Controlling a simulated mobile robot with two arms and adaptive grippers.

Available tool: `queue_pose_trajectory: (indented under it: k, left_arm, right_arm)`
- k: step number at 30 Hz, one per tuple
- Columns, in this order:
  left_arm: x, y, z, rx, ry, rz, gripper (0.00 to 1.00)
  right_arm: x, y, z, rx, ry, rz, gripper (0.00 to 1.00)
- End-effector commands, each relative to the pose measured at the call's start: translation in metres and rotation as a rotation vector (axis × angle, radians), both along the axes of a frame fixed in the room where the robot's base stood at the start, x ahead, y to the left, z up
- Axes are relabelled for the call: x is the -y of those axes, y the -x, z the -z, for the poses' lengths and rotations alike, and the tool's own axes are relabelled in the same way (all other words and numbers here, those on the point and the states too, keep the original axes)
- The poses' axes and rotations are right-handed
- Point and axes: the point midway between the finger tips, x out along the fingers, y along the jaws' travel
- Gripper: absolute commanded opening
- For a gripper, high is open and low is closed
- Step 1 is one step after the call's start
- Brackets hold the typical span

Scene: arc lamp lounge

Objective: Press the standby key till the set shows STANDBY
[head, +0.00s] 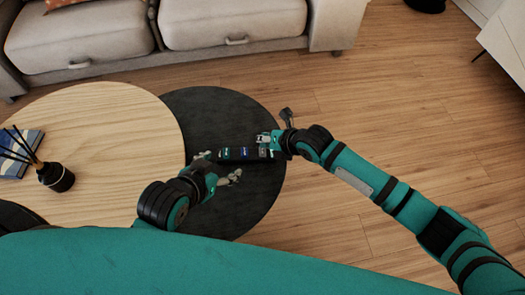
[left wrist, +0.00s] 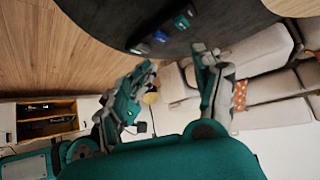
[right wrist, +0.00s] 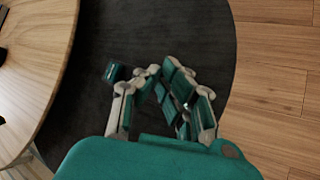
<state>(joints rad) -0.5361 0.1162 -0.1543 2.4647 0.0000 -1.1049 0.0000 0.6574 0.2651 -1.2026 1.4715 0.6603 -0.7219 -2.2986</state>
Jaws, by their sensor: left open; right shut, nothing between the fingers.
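A long black unit (head: 233,155) with several small coloured, lit-looking panels lies on the dark round table top. Its lettering is too small to read, so I cannot tell which part is the standby key. It also shows in the left wrist view (left wrist: 160,37), and one end shows in the right wrist view (right wrist: 115,73). My left gripper (head: 221,165) is open and empty beside the unit's left, near side. My right gripper (head: 266,140) is shut and empty over its right end; its fingers (right wrist: 161,70) hide part of the unit. I cannot tell whether they touch it.
A pale wooden round table (head: 110,135) adjoins the dark table top (head: 255,205), with a black reed diffuser (head: 58,178) and a blue book (head: 22,150) on it. A grey sofa (head: 235,22) stands behind. A cabinet (left wrist: 62,107) holds dark boxes.

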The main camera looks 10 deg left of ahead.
Motion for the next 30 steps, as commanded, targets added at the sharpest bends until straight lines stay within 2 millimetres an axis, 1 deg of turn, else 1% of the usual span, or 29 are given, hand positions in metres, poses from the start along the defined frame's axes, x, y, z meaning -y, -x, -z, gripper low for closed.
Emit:
queue_pose_trajectory:
  k: [3, 9, 30]
  left_arm:
    - [0.004, -0.01, -0.007, 0.062, 0.014, 0.005, 0.68]
    - [0.007, -0.018, -0.015, 0.121, 0.027, 0.009, 0.68]
    - [0.008, -0.02, -0.016, 0.129, 0.028, 0.009, 0.68]
  right_arm:
    - [0.0, 0.0, 0.005, 0.0, 0.0, 0.0, 0.0]
    - [0.0, 0.0, 0.007, 0.0, 0.0, 0.0, 0.0]
    - [0.0, 0.0, 0.007, 0.0, 0.0, 0.0, 0.0]
